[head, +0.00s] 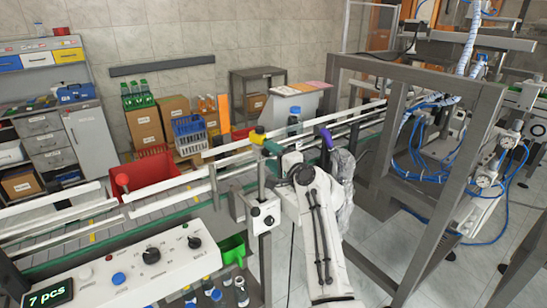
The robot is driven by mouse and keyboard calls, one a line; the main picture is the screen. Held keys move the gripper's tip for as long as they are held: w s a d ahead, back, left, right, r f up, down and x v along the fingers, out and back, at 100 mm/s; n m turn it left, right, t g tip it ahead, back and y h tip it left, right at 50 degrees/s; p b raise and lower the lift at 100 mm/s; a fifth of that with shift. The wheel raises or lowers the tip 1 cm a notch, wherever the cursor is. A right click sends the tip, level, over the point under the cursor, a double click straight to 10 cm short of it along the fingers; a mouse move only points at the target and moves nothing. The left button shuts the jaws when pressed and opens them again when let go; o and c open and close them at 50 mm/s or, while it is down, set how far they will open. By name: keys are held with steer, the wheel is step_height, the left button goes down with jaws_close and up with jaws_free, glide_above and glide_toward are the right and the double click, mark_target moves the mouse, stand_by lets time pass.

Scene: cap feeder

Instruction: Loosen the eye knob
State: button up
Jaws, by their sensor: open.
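A white-and-grey arm of mine rises from the bottom centre in the head view. My gripper (275,149) is at its far end, open, close beside the top of a post at the conveyor's near rail. A yellow-topped knob (259,131) shows there, just left of the gripper; contact between them cannot be told. Lower on the same post is a white box (264,214) with a small black knob (269,220). Which of these is the eye knob is not clear.
The conveyor (150,209) runs diagonally between white guide rails. A control panel (140,265) with dials and a "7 pcs" display stands at the lower left. A grey frame (385,150) stands close at right.

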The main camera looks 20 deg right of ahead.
steer(key=b+v, duration=0.1)
steer(key=v, duration=0.9)
steer(key=shift+s, duration=0.4)
steer(key=shift+d, duration=0.1)
steer(key=s+d+f+n+g+h, duration=0.25)
steer(key=s+f+n+g, duration=0.6)
steer(key=s+f, duration=1.4)
steer(key=s+f+n+g+h, duration=0.1)
steer(key=s+f+n+g, duration=0.1)
steer(key=s, duration=1.1)
steer(key=s+d+f+n+g+h, duration=0.1)
steer(key=s+f+n+g+h, duration=0.1)
steer(key=s, duration=1.1)
step_height(320, 180, down, 3)
steer(key=n+g, duration=0.1)
steer(key=g, duration=0.2)
steer(key=shift+g, duration=0.35)
